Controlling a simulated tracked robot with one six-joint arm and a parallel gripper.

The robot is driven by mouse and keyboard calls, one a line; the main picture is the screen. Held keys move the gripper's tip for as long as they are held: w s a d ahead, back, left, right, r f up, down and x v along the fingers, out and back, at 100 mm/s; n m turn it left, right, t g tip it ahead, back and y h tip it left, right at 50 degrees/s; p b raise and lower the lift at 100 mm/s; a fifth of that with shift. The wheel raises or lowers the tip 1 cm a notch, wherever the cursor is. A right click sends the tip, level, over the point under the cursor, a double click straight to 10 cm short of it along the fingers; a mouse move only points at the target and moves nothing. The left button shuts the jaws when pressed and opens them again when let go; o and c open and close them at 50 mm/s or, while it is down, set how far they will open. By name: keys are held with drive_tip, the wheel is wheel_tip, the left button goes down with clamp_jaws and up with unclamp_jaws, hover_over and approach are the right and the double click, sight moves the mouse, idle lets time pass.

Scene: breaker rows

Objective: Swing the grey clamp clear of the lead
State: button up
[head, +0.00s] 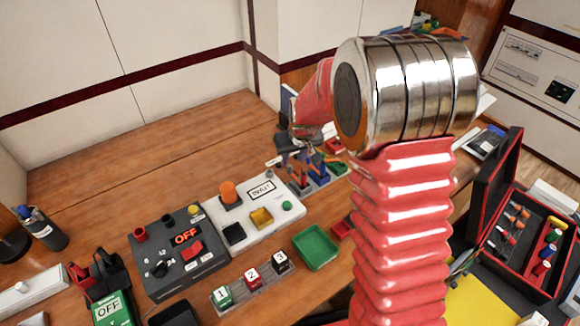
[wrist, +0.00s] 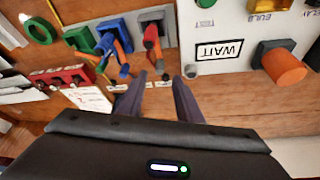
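The grey clamp (wrist: 150,18) shows at the top of the wrist view, in a row beside a blue clamp (wrist: 112,27) and a green clamp (wrist: 78,38). A red lead (wrist: 151,38) comes out at the grey clamp; I cannot tell how tightly the clamp sits over it. My gripper (wrist: 160,76) is open and empty, its dark fingers apart, with the fingertips just below the red lead in the picture and not touching it. In the head view my arm partly hides the clamp row (head: 318,178).
A white panel with a WAIT sign (wrist: 219,50) and an orange knob (wrist: 283,67) stands right of the clamps in the wrist view. A red block (wrist: 62,77) lies at left. The head view shows a green tray (head: 316,247) and an OFF panel (head: 180,255).

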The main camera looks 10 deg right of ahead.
sight(290, 167)
drive_tip(key=shift+x, duration=3.65)
clamp_jaws()
